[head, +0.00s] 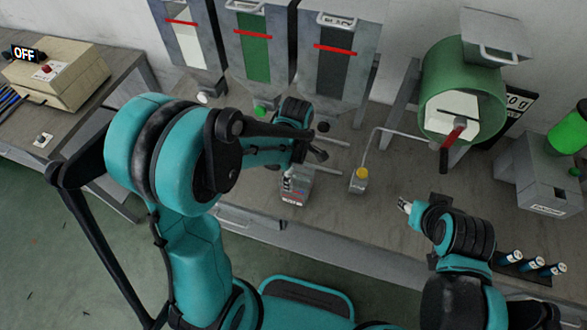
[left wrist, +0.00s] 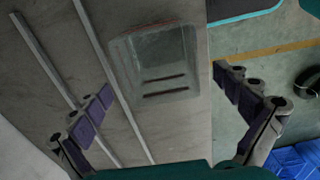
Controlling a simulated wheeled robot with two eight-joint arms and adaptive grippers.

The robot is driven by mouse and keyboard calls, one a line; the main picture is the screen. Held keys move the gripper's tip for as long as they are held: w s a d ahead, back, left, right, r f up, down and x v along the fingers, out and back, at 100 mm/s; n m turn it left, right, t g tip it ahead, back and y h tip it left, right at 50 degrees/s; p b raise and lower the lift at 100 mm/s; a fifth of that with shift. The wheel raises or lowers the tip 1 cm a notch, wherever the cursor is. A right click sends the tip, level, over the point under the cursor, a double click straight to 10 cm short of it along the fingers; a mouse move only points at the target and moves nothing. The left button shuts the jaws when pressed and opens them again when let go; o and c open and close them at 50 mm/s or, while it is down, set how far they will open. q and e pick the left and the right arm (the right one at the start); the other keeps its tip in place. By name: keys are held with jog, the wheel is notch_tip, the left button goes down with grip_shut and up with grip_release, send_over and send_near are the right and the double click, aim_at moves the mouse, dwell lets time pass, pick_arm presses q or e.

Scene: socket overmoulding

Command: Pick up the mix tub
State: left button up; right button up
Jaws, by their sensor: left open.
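The mix tub is a small, clear, box-shaped tub (left wrist: 150,45) that stands on the bench below my left gripper in the left wrist view. It has two dark bars on it there. In the head view the tub (head: 296,190) is near the bench's front edge, partly hidden by my left gripper (head: 287,180). In the left wrist view my left gripper (left wrist: 163,84) is open, with one finger on each side of the tub and apart from it. My right gripper (head: 405,206) is over the bench to the right; its jaws are too small to read.
Hoppers with white, green and dark panels (head: 254,50) stand behind the tub. A green drum (head: 455,80) and a grey box machine (head: 545,180) stand further right. Several blue cylinders (head: 533,264) sit at the right front.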

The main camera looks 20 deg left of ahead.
aim_at(297, 182)
pick_arm(q)
jog(key=f, duration=0.2)
jog(key=f+b, duration=0.1)
jog(key=f, duration=0.1)
jog(key=f+b, duration=0.1)
jog(key=f, duration=0.1)
jog(key=shift+d+f, duration=0.25)
jog(key=shift+f+b, duration=0.35)
jog(key=shift+f, duration=0.05)
jog(key=c, duration=1.2)
